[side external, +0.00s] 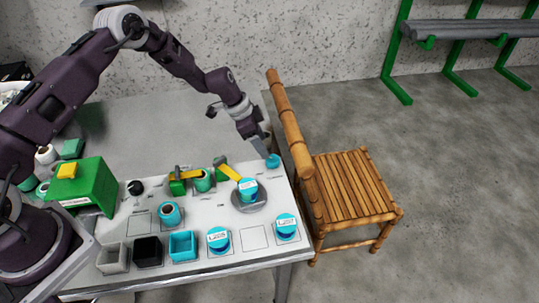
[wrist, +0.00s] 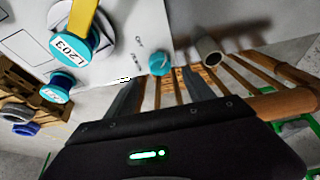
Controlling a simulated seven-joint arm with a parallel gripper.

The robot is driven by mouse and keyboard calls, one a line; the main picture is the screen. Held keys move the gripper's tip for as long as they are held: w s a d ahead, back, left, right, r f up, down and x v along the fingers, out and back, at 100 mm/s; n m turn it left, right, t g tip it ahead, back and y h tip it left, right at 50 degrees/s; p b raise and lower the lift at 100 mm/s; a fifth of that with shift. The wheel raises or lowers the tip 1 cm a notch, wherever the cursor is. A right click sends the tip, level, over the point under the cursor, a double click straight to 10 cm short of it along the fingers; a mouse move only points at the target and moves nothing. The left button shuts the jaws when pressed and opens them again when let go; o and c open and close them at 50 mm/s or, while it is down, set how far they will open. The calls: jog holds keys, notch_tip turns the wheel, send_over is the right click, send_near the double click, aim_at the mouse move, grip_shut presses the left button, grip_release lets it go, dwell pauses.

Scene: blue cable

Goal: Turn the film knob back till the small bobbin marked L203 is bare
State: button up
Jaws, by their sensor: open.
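The teal knob (side external: 273,160) stands at the right end of the white board, beside printed marks that look like ON and OFF in the wrist view (wrist: 159,66). My gripper (side external: 264,150) is just above it, fingers open. In the wrist view the knob shows just beyond and between the fingertips (wrist: 158,84); I cannot tell if they touch it. The bobbin marked L203 (wrist: 70,48) has a white label on top and blue sides. It sits on a grey disc (side external: 249,206), with a yellow arm (side external: 229,172) reaching to it. How much is wound on it is unclear.
Two labelled blue bobbins (side external: 218,241) (side external: 286,227) stand along the front. A teal bobbin (side external: 170,214) and small bins in grey (side external: 113,258), black (side external: 148,251) and teal (side external: 183,245) are left. A green box (side external: 94,183) is further left. A bamboo chair (side external: 350,185) stands close to the right edge.

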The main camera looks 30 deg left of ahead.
aim_at(272, 159)
jog(key=x, duration=0.7)
grip_shut()
jog(key=n, duration=0.2)
jog(key=n+t+y, duration=0.1)
jog(key=n, duration=0.1)
jog(key=shift+s+d+n, duration=0.2)
jog(key=shift+n, duration=0.2)
jog(key=shift+d+n+y, duration=0.1)
jog(key=shift+n+y, duration=0.8)
jog(key=shift+n, duration=1.4)
grip_release()
